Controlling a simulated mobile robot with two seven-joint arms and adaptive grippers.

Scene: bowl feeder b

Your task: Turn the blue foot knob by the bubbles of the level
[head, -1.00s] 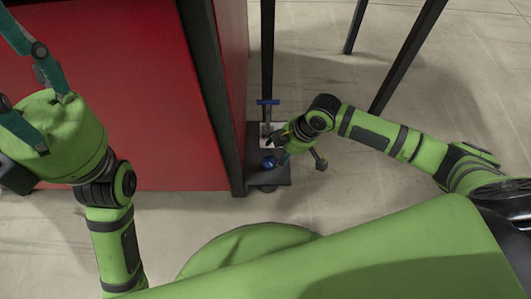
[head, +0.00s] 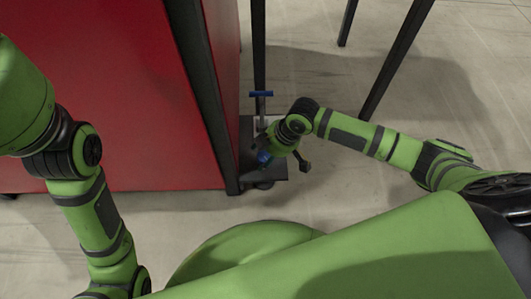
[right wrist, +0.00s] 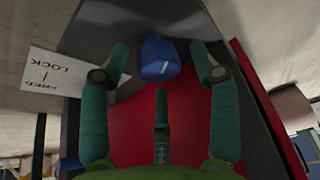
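A blue knob (head: 264,157) shows on the dark foot plate (head: 275,172) beside the red cabinet, partly covered by my right gripper (head: 272,146). The fingers are open, with a visible gap on each side of the knob. My left arm (head: 90,205) is at the left of the head view; its fingers are out of frame. I cannot make out a level or its bubbles.
A blue crossbar handle (head: 261,93) stands on the dark upright just behind. A white label (right wrist: 44,85) reading FREE and LOCK lies beside the knob. The red cabinet (head: 110,110) closes off the left. Dark legs (head: 395,60) stand at the upper right; the floor between is clear.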

